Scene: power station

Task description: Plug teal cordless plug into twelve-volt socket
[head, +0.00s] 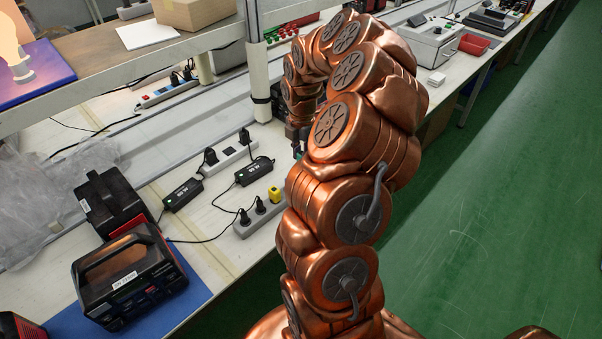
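My gripper (298,148) hangs over the bench behind my copper-coloured arm, which hides most of it. A small teal patch, perhaps the teal cordless plug (297,154), shows at the gripper's lower end. I cannot tell whether the fingers are shut on it. A black portable power station (128,276) with a handle stands on a blue mat at the lower left. I cannot make out a twelve-volt socket on it at this size.
A grey power strip (260,214) holds black plugs and a yellow plug (274,193). Another strip (230,156) and two black adapters (183,194) with cables lie nearby. A second black unit (112,202) stands behind the power station. A shelf post (257,62) rises near my gripper.

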